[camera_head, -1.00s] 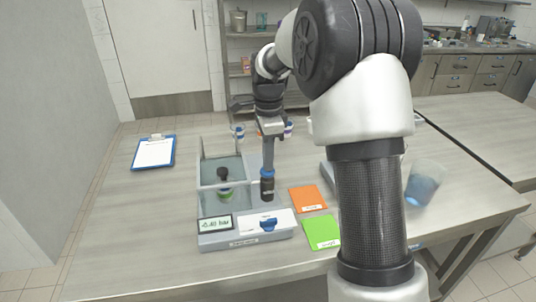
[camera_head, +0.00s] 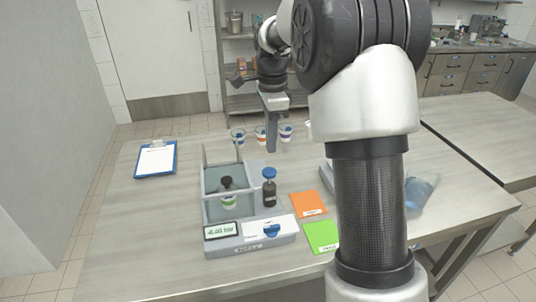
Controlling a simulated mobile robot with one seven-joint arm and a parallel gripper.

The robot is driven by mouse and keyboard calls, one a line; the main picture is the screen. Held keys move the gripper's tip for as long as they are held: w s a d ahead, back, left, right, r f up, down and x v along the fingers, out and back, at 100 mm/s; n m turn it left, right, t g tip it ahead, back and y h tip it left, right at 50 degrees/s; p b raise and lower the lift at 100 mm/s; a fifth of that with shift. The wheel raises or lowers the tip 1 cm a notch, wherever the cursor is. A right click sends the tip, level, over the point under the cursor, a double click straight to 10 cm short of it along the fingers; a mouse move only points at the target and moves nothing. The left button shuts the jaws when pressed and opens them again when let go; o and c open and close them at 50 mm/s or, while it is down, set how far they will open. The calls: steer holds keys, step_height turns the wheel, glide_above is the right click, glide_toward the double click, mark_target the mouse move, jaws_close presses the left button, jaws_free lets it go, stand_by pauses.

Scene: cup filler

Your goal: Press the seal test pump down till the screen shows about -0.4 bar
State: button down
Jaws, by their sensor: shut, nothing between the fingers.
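The seal test pump has a blue knob (camera_head: 269,173) on a dark upright body (camera_head: 270,193), at the right side of the grey tester (camera_head: 250,243). The tester's screen (camera_head: 222,231) is lit with a small "bar" reading, too blurred to read surely. A cup with a green label (camera_head: 229,202) stands inside the clear chamber, under a dark round part (camera_head: 226,182). My gripper (camera_head: 271,148) points down with its fingers shut and empty. It is above the blue knob, with a gap between them.
Three small labelled cups (camera_head: 261,135) stand in a row behind the tester. A clipboard (camera_head: 156,159) lies at left. Orange (camera_head: 309,204) and green (camera_head: 322,237) cards lie right of the tester. A bluish clear container (camera_head: 419,188) is partly behind my arm. The table's left front is clear.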

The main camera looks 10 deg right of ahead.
steer(key=shift+r, duration=2.15)
stand_by(0.4)
